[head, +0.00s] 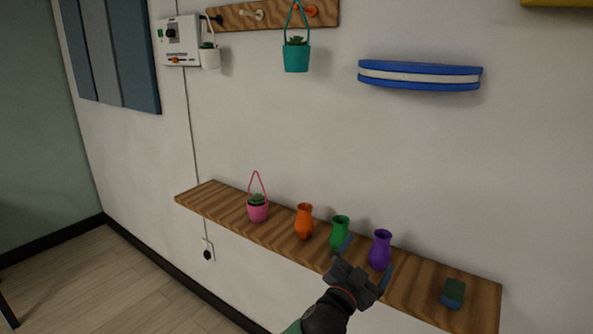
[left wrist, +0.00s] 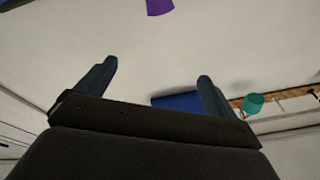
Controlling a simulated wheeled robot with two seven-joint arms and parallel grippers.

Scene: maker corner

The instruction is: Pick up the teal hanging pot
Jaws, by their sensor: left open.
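The teal hanging pot (head: 296,58) holds a small green plant and hangs upright by its teal strap on the wooden peg rail (head: 232,19), close to the orange peg (head: 311,11). The top of the strap is cut by the picture edge. The pot also shows at the right of the left wrist view (left wrist: 252,104). My left gripper (head: 366,262) is open and empty, low in the head view by the green and purple vases, well below and right of the pot. Its two fingers also show in the left wrist view (left wrist: 157,72). My right gripper is not in view.
The wooden shelf (head: 225,204) bears a pink hanging pot (head: 257,212), vases in orange (head: 304,222), green (head: 340,231) and purple (head: 380,250), and a sponge (head: 453,293). A white hanging pot (head: 209,58) and blue wall shelf (head: 420,84) flank the teal pot.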

